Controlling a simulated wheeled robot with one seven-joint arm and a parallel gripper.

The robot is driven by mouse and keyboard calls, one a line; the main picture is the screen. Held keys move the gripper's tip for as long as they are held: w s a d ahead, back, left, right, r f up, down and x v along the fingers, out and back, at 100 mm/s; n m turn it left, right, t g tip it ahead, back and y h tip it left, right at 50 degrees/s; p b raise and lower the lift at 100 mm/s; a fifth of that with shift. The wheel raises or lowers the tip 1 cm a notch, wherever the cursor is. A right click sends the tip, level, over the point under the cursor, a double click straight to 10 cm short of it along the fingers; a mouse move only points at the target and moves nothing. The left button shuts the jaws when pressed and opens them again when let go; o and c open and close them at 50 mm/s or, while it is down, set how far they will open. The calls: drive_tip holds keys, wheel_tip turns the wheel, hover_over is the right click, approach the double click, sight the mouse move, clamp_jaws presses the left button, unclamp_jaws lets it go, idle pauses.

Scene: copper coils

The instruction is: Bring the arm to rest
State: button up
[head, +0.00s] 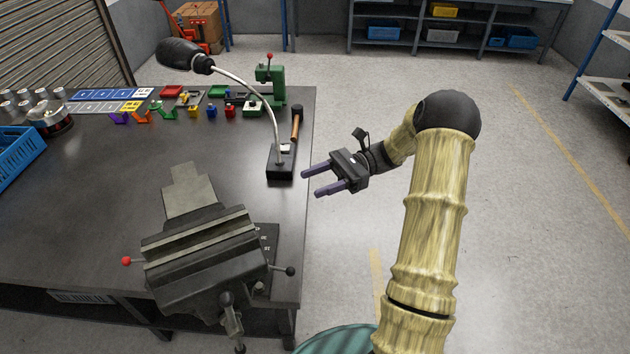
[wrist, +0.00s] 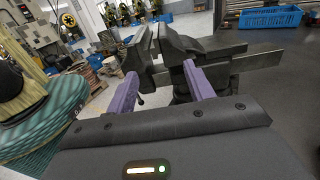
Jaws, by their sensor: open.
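My gripper (head: 317,179) is open and empty, with two purple fingers. In the head view it hangs in the air just right of the dark workbench (head: 120,235), its fingers pointing left toward the bench edge. My arm is bent, with the elbow high on the right. In the wrist view the two fingers of my gripper (wrist: 160,88) are spread apart, with the grey bench vise (wrist: 182,48) beyond them. Nothing is between the fingers.
The vise (head: 205,262) stands at the bench's front right. A lamp (head: 281,160) with a bent neck and a hammer (head: 295,125) are near the right edge. A green press (head: 273,82) and small coloured parts line the back. Floor (head: 530,230) at right is clear.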

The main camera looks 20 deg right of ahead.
drive_tip(key=s+a+f+n+h, duration=0.4)
drive_tip(key=s+a+n+h, duration=0.2)
drive_tip(key=s+h, duration=0.35)
drive_tip(key=s+d+r+n+t+h, duration=0.2)
drive_tip(key=s+n+t+h, duration=0.3)
drive_tip(key=n+h, duration=0.3)
drive_tip(key=shift+s+d+n+t, duration=0.25)
drive_tip(key=shift+n+t, duration=0.15)
drive_tip(key=shift+n, duration=0.6)
drive_tip(key=shift+r, duration=0.1)
